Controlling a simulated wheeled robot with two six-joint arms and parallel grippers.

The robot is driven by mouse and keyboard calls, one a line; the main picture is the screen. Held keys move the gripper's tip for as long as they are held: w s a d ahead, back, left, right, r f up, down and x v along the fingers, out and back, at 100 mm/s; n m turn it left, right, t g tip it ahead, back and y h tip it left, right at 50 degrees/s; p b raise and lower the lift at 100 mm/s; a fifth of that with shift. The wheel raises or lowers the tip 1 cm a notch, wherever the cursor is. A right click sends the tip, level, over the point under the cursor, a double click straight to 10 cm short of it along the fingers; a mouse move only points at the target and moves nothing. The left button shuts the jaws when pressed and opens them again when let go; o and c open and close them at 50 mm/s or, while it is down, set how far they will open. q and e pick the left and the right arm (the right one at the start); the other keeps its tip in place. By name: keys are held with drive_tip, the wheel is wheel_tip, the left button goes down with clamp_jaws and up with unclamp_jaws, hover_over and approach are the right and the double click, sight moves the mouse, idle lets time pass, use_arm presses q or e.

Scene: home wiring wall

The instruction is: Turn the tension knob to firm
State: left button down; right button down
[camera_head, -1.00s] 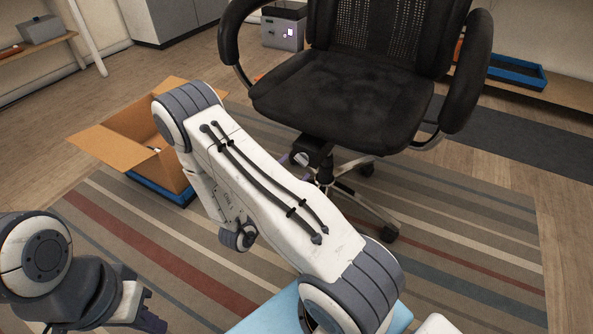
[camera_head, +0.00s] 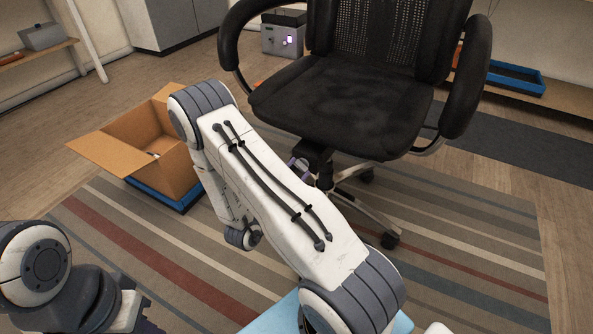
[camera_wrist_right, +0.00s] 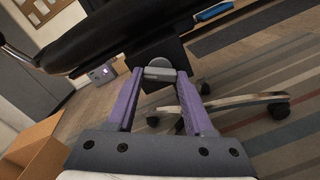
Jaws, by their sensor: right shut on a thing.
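The black office chair (camera_head: 340,105) stands on the striped rug, its seat tilted in the right wrist view. Under the seat a dark mechanism box (camera_wrist_right: 158,55) carries the tension knob (camera_wrist_right: 159,74), a light grey-ended cylinder. My right gripper (camera_wrist_right: 160,78) has its two purple fingers shut on the knob, one on each side. In the head view my right gripper (camera_head: 301,168) shows small beside the mechanism under the seat, partly hidden by my arm. Any firm marking is not visible. My left arm shows at the lower left; its fingertips are not clear.
An open cardboard box (camera_head: 150,150) with a blue tray under it stands left of my right arm. The chair's metal legs and casters (camera_head: 388,239) spread below the seat. A grey box (camera_head: 283,38) stands behind. The rug (camera_head: 470,235) at right is clear.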

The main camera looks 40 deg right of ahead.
drive_tip(key=m+p, duration=0.3)
drive_tip(key=p, duration=0.1)
drive_tip(key=shift+a+r+m, duration=0.1)
drive_tip(key=shift+r+m, duration=0.1)
drive_tip(key=shift+m, duration=0.2)
drive_tip(key=m+p, duration=0.2)
drive_tip(key=shift+m, duration=0.4)
drive_tip(key=m+p, duration=0.2)
drive_tip(key=m, duration=0.1)
drive_tip(key=shift+m, duration=0.3)
drive_tip(key=m+p, duration=0.3)
drive_tip(key=m, duration=0.3)
drive_tip(key=m+p, duration=0.2)
drive_tip(key=m, duration=0.1)
drive_tip(key=shift+w+m, duration=0.1)
drive_tip(key=shift+m, duration=0.3)
drive_tip(key=shift+f+m+p, duration=0.1)
drive_tip(key=shift+m+p, duration=0.4)
drive_tip(key=shift+m, duration=1.1)
drive_tip(key=shift+c, duration=1.4)
unclamp_jaws()
